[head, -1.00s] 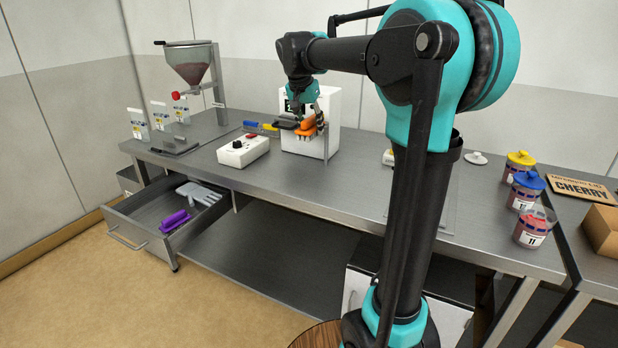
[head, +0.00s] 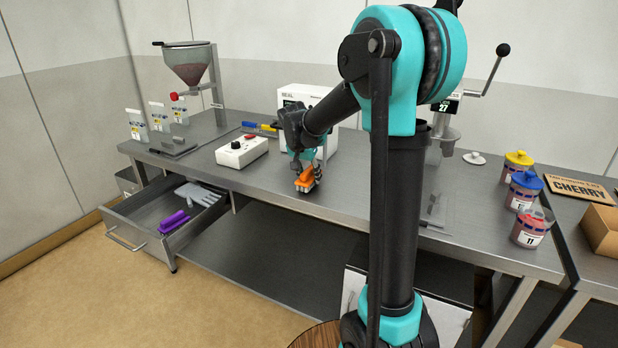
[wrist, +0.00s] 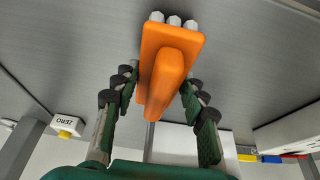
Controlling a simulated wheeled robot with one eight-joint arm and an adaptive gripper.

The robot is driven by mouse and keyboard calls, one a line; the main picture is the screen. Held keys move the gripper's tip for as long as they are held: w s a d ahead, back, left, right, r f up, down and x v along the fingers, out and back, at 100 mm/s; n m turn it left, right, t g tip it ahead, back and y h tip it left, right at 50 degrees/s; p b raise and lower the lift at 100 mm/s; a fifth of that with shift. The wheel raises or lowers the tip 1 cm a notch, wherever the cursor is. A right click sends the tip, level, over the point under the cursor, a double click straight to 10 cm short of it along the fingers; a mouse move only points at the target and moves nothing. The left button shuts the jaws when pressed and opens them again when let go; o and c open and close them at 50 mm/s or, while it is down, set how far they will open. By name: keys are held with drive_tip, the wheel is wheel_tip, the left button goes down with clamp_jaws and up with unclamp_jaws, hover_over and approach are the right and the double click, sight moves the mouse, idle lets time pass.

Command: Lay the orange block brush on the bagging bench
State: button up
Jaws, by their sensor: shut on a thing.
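The orange block brush (head: 307,180) is held by my gripper (head: 303,168) at the front part of the steel bench (head: 360,195). In the wrist view the brush (wrist: 170,60) has an orange handle and block with white bristle tufts at its far end. My gripper's dark, padded fingers (wrist: 160,85) stand on either side of the handle and are shut on it. The head view does not clearly show whether the bristles touch the bench top.
A white control box (head: 242,152) stands left of the brush, and a white sealing machine (head: 305,100) stands behind it. A hopper (head: 187,65) is at the back left. An open drawer (head: 165,220) with a purple brush and grey gloves juts out below.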

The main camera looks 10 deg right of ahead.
drive_tip(key=shift+f, duration=0.4)
drive_tip(key=o, duration=1.2)
drive_tip(key=shift+f, duration=0.1)
drive_tip(key=v, duration=1.2)
drive_tip(key=s+d+f+n, duration=0.1)
drive_tip(key=s+f, duration=0.2)
drive_tip(key=s, duration=0.1)
drive_tip(key=s+d+f+n+y, duration=0.1)
drive_tip(key=s+d+f, duration=0.1)
drive_tip(key=s+f, duration=0.2)
drive_tip(key=s+d+f+n, duration=0.1)
drive_tip(key=s+d+f, duration=0.1)
drive_tip(key=s+f, duration=0.2)
drive_tip(key=shift+s+d+f+n+y, duration=0.2)
drive_tip(key=shift+s+d+n+y, duration=0.1)
drive_tip(key=shift+s, duration=0.2)
drive_tip(key=s+f+n, duration=0.1)
drive_tip(key=s+f, duration=0.2)
drive_tip(key=s, duration=0.1)
drive_tip(key=s+f+n, duration=0.1)
drive_tip(key=s+f, duration=0.3)
drive_tip(key=s, duration=0.1)
drive_tip(key=s+d+f+n+y, duration=0.1)
drive_tip(key=s+f, duration=0.2)
drive_tip(key=s, duration=0.1)
drive_tip(key=shift+s+d+f+n, duration=0.1)
drive_tip(key=shift+s+f+n, duration=0.05)
drive_tip(key=shift+s+n, duration=0.15)
